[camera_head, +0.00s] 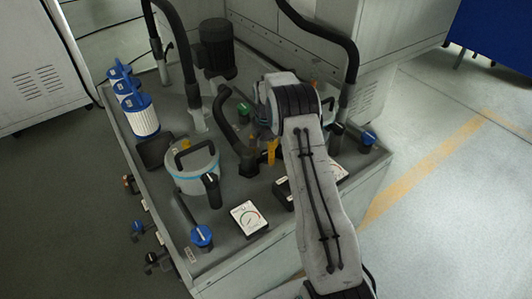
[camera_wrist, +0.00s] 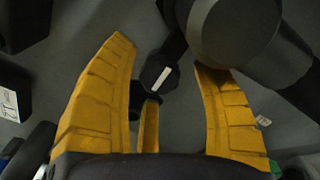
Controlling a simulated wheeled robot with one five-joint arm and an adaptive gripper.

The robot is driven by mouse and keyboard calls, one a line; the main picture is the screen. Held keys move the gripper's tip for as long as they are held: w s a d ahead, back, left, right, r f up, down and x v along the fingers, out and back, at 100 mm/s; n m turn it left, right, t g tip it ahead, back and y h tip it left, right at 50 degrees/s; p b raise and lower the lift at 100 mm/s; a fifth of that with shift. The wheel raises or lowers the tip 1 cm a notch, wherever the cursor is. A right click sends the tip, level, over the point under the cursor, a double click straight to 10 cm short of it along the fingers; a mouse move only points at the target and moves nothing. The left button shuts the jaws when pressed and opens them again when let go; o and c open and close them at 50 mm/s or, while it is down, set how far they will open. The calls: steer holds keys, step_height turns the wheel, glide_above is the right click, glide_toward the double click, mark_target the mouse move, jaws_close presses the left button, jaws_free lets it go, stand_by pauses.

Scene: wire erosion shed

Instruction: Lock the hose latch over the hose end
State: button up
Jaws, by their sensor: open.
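In the head view my gripper (camera_head: 262,150) is low over the bench top, partly hidden by my arm. In the wrist view its two broad yellow fingers (camera_wrist: 168,90) are spread wide with a gap between them. A dark block with a white stripe (camera_wrist: 162,77) lies in the gap, and a narrow yellow upright piece (camera_wrist: 148,128) stands below it. I cannot tell which of these is the hose latch. A thick dark round part (camera_wrist: 236,28), possibly the hose end, fills the upper right. In the head view a curved black hose (camera_head: 223,108) comes down beside my gripper.
A lidded pot (camera_head: 196,168) stands left of my gripper, with a dial gauge (camera_head: 248,217) in front. A blue-topped valve (camera_head: 202,237) is at the bench's front. White-and-blue filters (camera_head: 140,112) line the left edge, and a dark motor (camera_head: 217,47) stands behind. Another hose (camera_head: 349,60) hangs at right.

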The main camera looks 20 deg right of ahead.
mark_target(266, 153)
step_height(266, 153, up, 12)
steer(key=shift+f, duration=0.15)
stand_by(0.4)
stand_by(0.4)
